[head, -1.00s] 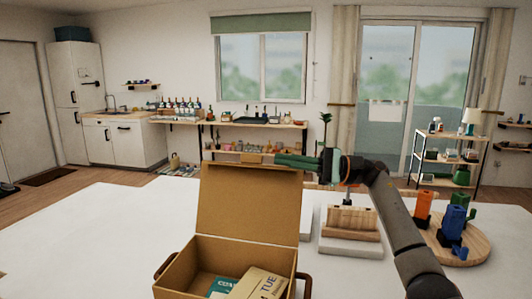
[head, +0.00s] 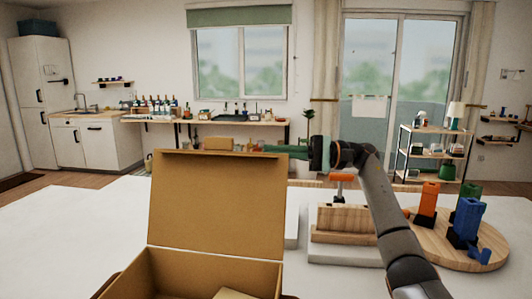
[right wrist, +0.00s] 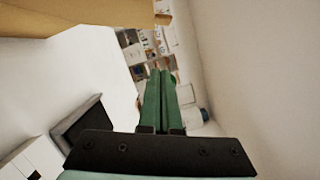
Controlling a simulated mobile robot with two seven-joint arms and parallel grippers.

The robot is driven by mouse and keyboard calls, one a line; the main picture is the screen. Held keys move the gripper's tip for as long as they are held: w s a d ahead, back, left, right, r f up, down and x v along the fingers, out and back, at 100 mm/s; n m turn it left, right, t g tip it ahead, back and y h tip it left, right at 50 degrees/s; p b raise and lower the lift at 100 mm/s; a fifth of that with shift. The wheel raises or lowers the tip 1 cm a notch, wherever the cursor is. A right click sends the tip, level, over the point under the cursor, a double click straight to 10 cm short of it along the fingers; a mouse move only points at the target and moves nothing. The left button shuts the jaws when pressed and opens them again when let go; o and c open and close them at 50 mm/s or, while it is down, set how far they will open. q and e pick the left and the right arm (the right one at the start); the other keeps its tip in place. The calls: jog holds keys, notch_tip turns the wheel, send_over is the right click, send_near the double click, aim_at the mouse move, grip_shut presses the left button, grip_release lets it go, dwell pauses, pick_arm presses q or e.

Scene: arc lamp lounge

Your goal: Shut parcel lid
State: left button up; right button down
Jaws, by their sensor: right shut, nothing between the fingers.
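The parcel is an open cardboard box (head: 205,272) at the bottom of the head view, cut off by the frame edge. Its lid (head: 215,205) stands up at the back of the box, leaning slightly away. A pale item (head: 232,294) shows inside at the bottom edge. My right gripper (head: 264,149) has green fingers pointing left, shut and empty, level with the lid's top edge near its right corner. I cannot tell whether it touches the lid. In the right wrist view the shut fingers (right wrist: 160,76) show beside a tan panel (right wrist: 75,15), likely the lid. My left gripper is not in view.
Right of the box, a wooden block stand (head: 345,222) sits on a pale slab. A round wooden board (head: 470,258) carries orange, green and blue pieces. The white table (head: 60,235) is clear left of the box. Shelves and a counter stand far behind.

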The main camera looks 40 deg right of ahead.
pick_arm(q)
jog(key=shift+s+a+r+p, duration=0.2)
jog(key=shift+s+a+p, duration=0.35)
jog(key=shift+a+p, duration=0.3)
pick_arm(e)
jog(key=w+a+r, duration=0.2)
jog(key=a, duration=0.7)
jog(key=shift+w+a+r, duration=0.15)
jog(key=shift+w+a, duration=0.05)
jog(key=shift+a, duration=0.05)
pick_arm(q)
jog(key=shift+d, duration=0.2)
